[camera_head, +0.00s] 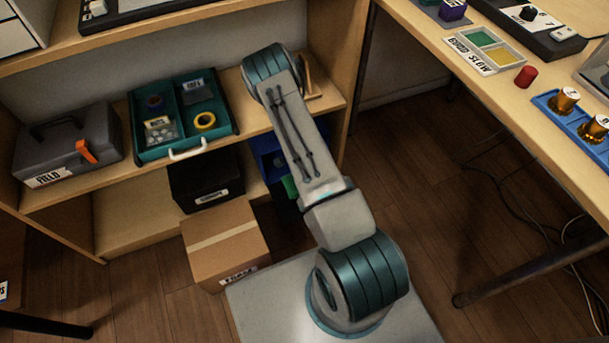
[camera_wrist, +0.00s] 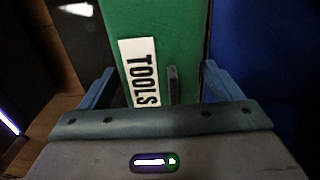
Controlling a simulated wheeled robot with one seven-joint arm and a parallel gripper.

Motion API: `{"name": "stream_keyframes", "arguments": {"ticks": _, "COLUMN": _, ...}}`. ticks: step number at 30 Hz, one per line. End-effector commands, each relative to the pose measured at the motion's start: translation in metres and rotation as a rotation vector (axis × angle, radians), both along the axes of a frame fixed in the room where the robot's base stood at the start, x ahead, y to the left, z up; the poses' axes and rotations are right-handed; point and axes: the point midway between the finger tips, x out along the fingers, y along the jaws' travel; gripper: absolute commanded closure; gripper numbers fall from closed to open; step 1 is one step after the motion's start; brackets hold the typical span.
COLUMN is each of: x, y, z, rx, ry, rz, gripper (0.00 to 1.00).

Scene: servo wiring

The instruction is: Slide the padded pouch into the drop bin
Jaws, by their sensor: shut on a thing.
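The padded pouch looks to be the green piece with a white TOOLS label (camera_wrist: 178,35) in the wrist view. My gripper (camera_wrist: 157,68) has one finger on each side of it and is shut on it. In the head view a small green patch (camera_head: 290,187) of it shows beside my arm; my gripper is hidden there. A blue bin (camera_head: 265,150), likely the drop bin, stands on the lower shelf level, partly behind my arm. A blue surface (camera_wrist: 265,60) fills the right of the wrist view, beside the pouch. Whether the pouch is inside the bin, I cannot tell.
A black box (camera_head: 205,180) stands left of the blue bin. A cardboard box (camera_head: 225,240) is in front. Above are a teal tray (camera_head: 185,112) and a grey toolbox (camera_head: 68,150) on the shelf.

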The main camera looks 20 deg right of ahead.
Motion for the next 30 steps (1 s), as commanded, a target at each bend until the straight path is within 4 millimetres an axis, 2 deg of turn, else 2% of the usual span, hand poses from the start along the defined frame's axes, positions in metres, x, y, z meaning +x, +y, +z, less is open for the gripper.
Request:
{"name": "stream_keyframes", "arguments": {"ticks": 9, "x": 0.0, "y": 0.0, "z": -0.002, "rx": 0.0, "ry": 0.0, "rz": 0.001, "gripper": 0.41}}
{"name": "stream_keyframes", "arguments": {"ticks": 10, "x": 0.0, "y": 0.0, "z": -0.002, "rx": 0.0, "ry": 0.0, "rz": 0.001, "gripper": 0.06}}
{"name": "stream_keyframes", "arguments": {"ticks": 11, "x": 0.0, "y": 0.0, "z": -0.002, "rx": 0.0, "ry": 0.0, "rz": 0.001, "gripper": 0.0}}
{"name": "stream_keyframes", "arguments": {"ticks": 20, "x": 0.0, "y": 0.0, "z": 0.003, "rx": 0.0, "ry": 0.0, "rz": 0.001, "gripper": 0.0}}
{"name": "stream_keyframes", "arguments": {"ticks": 23, "x": 0.001, "y": 0.0, "z": 0.016, "rx": 0.0, "ry": -0.001, "rz": 0.002, "gripper": 0.0}}
{"name": "stream_keyframes", "arguments": {"ticks": 30, "x": 0.001, "y": 0.001, "z": 0.068, "rx": 0.0, "ry": -0.002, "rz": 0.002, "gripper": 0.0}}
